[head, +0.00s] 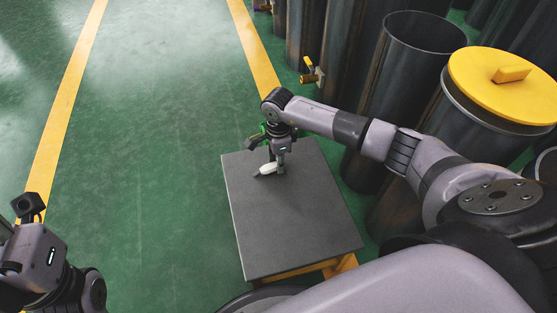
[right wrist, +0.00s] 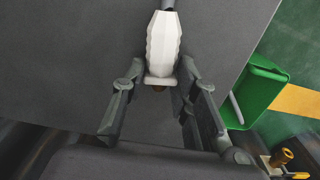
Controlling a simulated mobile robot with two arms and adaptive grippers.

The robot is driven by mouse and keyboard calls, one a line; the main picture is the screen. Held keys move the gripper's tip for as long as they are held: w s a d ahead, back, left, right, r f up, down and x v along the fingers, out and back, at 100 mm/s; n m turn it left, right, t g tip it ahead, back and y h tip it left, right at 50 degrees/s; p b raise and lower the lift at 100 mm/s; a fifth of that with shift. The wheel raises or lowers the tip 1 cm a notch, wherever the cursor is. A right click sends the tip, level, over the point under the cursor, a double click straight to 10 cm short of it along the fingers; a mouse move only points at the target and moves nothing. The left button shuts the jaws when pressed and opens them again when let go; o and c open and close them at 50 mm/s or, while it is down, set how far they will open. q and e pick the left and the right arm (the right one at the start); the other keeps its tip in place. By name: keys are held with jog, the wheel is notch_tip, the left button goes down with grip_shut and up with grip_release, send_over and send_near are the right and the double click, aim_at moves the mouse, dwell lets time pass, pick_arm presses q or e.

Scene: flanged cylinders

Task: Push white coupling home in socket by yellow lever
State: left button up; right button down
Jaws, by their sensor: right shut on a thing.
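The white coupling (head: 267,169) is a ribbed, tapered piece with a flange at one end. It lies low over the grey tabletop in the head view; whether it touches the top I cannot tell. My right gripper (head: 279,167) is shut on it. In the right wrist view the coupling (right wrist: 163,45) points up the picture, its flange between the fingers (right wrist: 160,90). A brass fitting with a yellow lever (head: 311,74) stands beyond the table; a brass fitting also shows in the right wrist view (right wrist: 283,157). The coupling is apart from it. My left arm is at lower left, its fingers not discernible.
The grey table (head: 290,225) is otherwise bare. Dark tall cylinders (head: 410,75) crowd the right, one with a yellow lid (head: 500,90). A green box-like part (right wrist: 255,90) shows by the table edge. Open green floor (head: 165,150) lies to the left.

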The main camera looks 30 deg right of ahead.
jog(key=c, duration=1.6)
grip_release()
jog(key=shift+c, duration=0.2)
jog(key=o, duration=0.4)
